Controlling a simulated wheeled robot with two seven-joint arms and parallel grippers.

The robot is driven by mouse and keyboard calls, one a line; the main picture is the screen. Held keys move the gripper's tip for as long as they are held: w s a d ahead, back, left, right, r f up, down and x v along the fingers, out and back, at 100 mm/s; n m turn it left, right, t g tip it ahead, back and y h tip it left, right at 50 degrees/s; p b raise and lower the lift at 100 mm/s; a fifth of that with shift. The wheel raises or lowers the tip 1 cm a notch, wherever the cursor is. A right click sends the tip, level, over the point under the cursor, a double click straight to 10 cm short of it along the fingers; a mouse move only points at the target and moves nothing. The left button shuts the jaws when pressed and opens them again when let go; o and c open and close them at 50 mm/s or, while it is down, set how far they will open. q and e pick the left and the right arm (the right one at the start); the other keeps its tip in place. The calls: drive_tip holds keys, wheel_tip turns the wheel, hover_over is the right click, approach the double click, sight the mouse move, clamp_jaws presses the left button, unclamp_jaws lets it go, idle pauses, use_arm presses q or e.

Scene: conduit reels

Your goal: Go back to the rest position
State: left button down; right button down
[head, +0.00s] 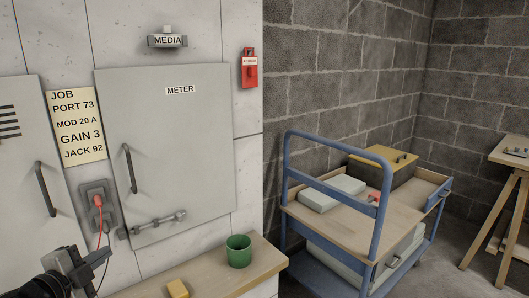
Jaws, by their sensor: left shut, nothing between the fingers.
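My left gripper (78,268) shows at the lower left corner, in front of the wall below the grey socket. It is shut, and I see nothing held in it. Part of it and its arm is cut off by the picture edge. My right gripper is not in view.
A grey METER cabinet (180,130) with a handle and bolt is shut. A red plug (98,201) sits in the wall socket. A green cup (238,250) and a yellow block (178,289) stand on a wooden ledge. A loaded blue trolley (328,163) stands to the right.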

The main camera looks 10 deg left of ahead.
use_arm(q)
drive_tip(key=s+d+f+n+g+h, duration=0.1)
drive_tip(key=s+d+f+n+g, duration=0.15)
drive_tip(key=s+d+f, duration=0.35)
drive_tip(key=s+d+f+n+g, duration=0.1)
drive_tip(key=s+d+f+n, duration=0.25)
drive_tip(key=d+f, duration=0.4)
drive_tip(key=s+d+f+n+g, duration=0.1)
drive_tip(key=s+d+n, duration=0.2)
drive_tip(key=s+d, duration=0.2)
drive_tip(key=s+d+f+n+h, duration=0.1)
drive_tip(key=s+d+n, duration=0.3)
drive_tip(key=d, duration=0.5)
drive_tip(key=shift+s+d+g+p, duration=0.35)
drive_tip(key=shift+p, duration=0.1)
